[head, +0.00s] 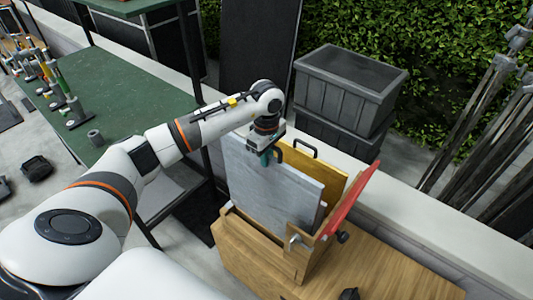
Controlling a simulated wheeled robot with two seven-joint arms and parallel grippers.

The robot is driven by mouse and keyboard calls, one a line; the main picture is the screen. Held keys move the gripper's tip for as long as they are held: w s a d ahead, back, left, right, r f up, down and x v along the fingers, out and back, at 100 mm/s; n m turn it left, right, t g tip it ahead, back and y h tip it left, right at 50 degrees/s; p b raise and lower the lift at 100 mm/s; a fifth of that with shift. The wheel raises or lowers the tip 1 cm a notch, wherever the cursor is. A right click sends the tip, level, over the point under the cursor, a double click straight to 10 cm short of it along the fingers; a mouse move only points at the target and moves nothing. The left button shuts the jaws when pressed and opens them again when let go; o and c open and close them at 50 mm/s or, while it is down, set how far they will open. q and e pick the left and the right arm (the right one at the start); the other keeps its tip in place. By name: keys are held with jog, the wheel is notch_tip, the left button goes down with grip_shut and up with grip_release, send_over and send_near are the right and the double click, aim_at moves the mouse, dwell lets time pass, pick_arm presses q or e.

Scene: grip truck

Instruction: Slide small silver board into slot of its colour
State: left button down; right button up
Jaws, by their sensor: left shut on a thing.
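The silver board (268,195) stands nearly upright in the wooden rack (259,253), its lower edge behind the rack's front wall. My left gripper (268,157) is at its top edge, shut on it. Behind it a yellow board (330,191) with a dark handle stands in the rack. A red board (350,199) leans outward at the rack's right end. The slot floors and any slot colour marks are hidden by the boards and the rack wall. I cannot tell how deep the silver board sits. My right gripper is not in view.
A green table (115,85) with clamps is at left. Metal stands (490,130) are at right.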

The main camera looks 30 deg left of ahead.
pick_arm(q)
jog(key=f, duration=0.1)
jog(key=b, duration=0.5)
send_over(266, 193)
jog(key=shift+w+a+f, duration=0.1)
jog(key=shift+w+f, duration=0.05)
jog(key=shift+f, duration=1.1)
jog(key=shift+w+a+f, duration=0.1)
jog(key=shift+w+f, duration=0.05)
jog(key=shift+f, duration=1.1)
jog(key=shift+w+f, duration=0.15)
jog(key=shift+f, duration=1.1)
jog(key=shift+f+b, duration=0.35)
jog(key=shift+f, duration=0.75)
jog(key=shift+f+b, duration=2.85)
jog(key=shift+f, duration=0.1)
jog(key=shift+f+b, duration=0.35)
jog(key=shift+b, duration=0.1)
jog(key=c, duration=1.3)
grip_release()
